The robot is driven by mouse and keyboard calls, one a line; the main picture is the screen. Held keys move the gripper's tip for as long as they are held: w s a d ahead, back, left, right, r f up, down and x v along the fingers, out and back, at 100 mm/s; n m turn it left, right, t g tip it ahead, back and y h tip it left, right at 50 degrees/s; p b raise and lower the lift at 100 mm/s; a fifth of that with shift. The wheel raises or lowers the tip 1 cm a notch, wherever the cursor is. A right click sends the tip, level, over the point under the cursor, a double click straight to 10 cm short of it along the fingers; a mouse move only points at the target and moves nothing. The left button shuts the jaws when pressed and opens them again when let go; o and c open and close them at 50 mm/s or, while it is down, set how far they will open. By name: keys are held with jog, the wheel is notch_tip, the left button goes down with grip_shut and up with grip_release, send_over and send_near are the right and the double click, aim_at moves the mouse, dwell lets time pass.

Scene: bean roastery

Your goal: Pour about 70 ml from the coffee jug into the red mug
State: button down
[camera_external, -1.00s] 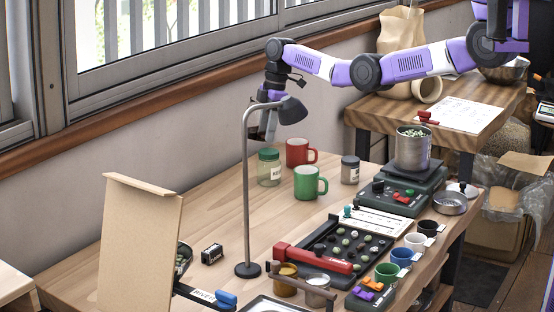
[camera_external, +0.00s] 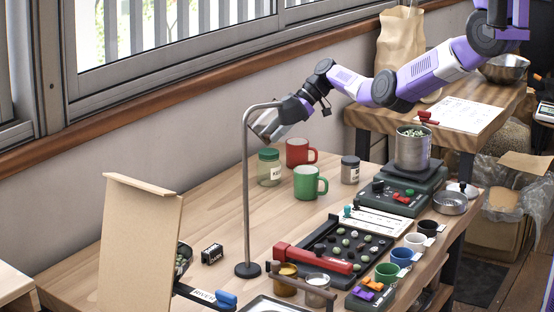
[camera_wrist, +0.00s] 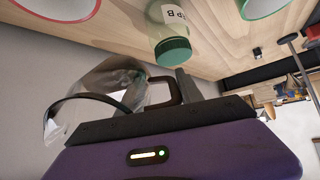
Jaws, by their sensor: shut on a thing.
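The red mug (camera_external: 297,153) stands upright on the wooden table, behind the green mug (camera_external: 308,184). My gripper (camera_external: 292,112) is shut on the clear coffee jug (camera_external: 268,127), held tilted in the air above the green-lidded jar, left of and above the red mug. In the wrist view the jug (camera_wrist: 130,85) shows transparent, with its brown handle (camera_wrist: 174,88) at my fingers. The red mug's rim (camera_wrist: 58,14) shows at the top left there. No stream is visible. I cannot tell how much coffee is in the jug.
A green-lidded glass jar (camera_external: 269,168) stands beside the red mug, below the jug. A curved metal stand (camera_external: 245,190) rises just left of the jug. A dark-lidded jar (camera_external: 350,170) is to the right.

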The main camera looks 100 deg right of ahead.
jog(key=t+b, duration=0.2)
jog(key=b, duration=0.1)
jog(key=f+t+b, duration=0.1)
jog(key=t+b, duration=0.1)
jog(key=b, duration=0.2)
jog(key=shift+y, duration=0.4)
jog(key=shift+r+b, duration=0.1)
jog(key=shift+b, duration=0.35)
jog(key=shift+s+d+f+t+b, duration=0.1)
jog(key=shift+s+t+b, duration=0.35)
jog(key=shift+b, duration=0.6)
jog(key=shift+s+d+f+t+b, duration=0.1)
jog(key=shift+s+t+b, duration=0.15)
jog(key=shift+t+b, duration=0.55)
jog(key=shift+a+r, duration=0.1)
jog(key=shift+r, duration=0.15)
jog(key=shift+w+b, duration=0.35)
jog(key=shift+b, duration=0.1)
jog(key=shift+s+r+t+y+b, duration=0.15)
jog(key=shift+r+t+y+b, duration=0.4)
jog(key=shift+b, duration=0.65)
